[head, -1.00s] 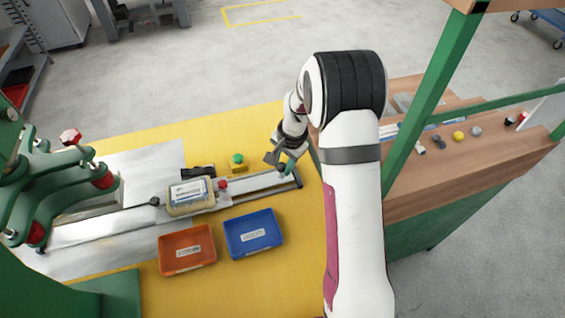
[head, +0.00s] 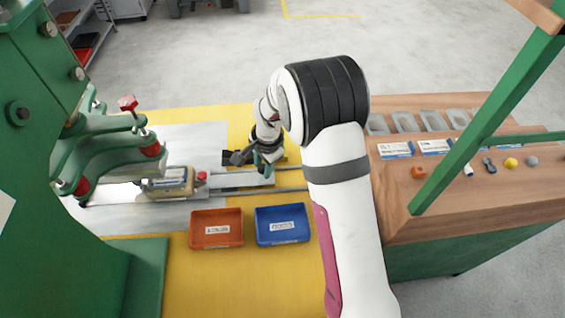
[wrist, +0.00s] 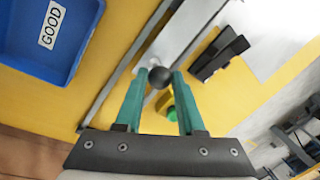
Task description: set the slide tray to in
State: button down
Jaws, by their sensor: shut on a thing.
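The slide tray (head: 238,179) is a pale metal plate on rails (head: 292,167) along the yellow bench. It carries a beige block with a label (head: 168,183), which sits at the left beside and partly behind the green press (head: 110,150). My gripper (head: 264,168) is at the tray's right end. In the wrist view the teal fingers of my gripper (wrist: 159,78) are closed on a dark round knob (wrist: 160,77). The knob is mostly hidden in the head view.
An orange bin (head: 216,243) and a blue bin (head: 283,238) stand in front of the rails. A green button on a yellow box (wrist: 181,112) and a black fixture (wrist: 218,54) are close to the fingers. A wooden bench (head: 480,190) is at the right.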

jog(key=shift+a, duration=1)
jog(key=c, duration=0.5)
grip_release()
jog(key=r, duration=0.5)
jog(key=s+d+r, duration=0.1)
jog(key=r, duration=0.4)
jog(key=s+r, duration=0.1)
jog(key=r, duration=0.4)
jog(key=shift+s+d+r, duration=0.25)
jog(key=shift+d, duration=0.15)
